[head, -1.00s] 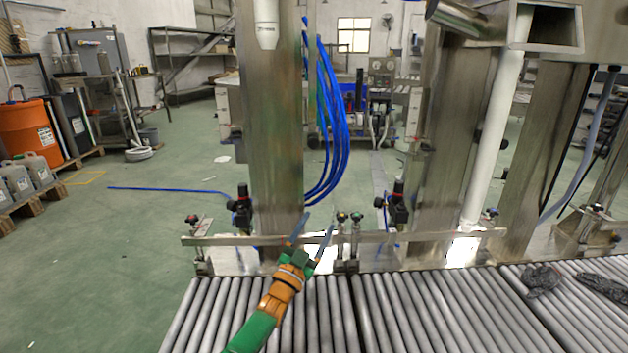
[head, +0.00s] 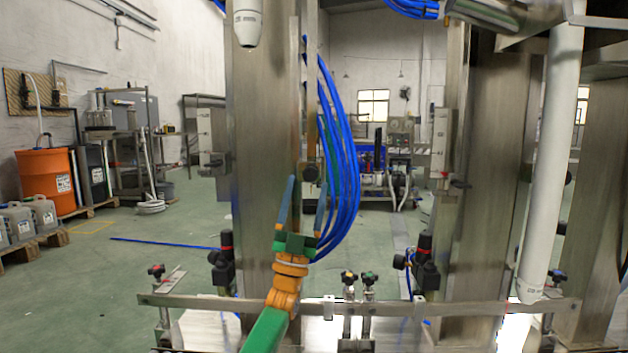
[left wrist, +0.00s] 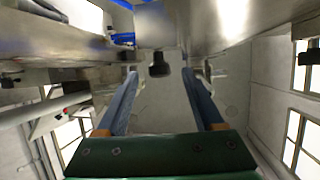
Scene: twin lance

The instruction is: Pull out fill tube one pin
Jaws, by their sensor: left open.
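A dark round knob (head: 311,173), which looks like the fill tube one pin, sits at the right edge of the left steel column (head: 262,130). In the left wrist view the black knob (left wrist: 160,67) shows between the fingertips, on a metal part. My left gripper (head: 306,181) points up and forward with its blue-grey fingers apart and its tips close to the knob. In the left wrist view the gripper (left wrist: 160,78) is open and empty. I cannot tell whether a finger touches the knob. A white tube end (head: 247,22) hangs in front of the left column. My right gripper is out of view.
Blue hoses (head: 342,160) hang just right of my left gripper. A steel rail (head: 400,307) with clamps crosses low in front. A second column (head: 485,160) and a long white tube (head: 550,150) stand to the right. Floor at the left is open.

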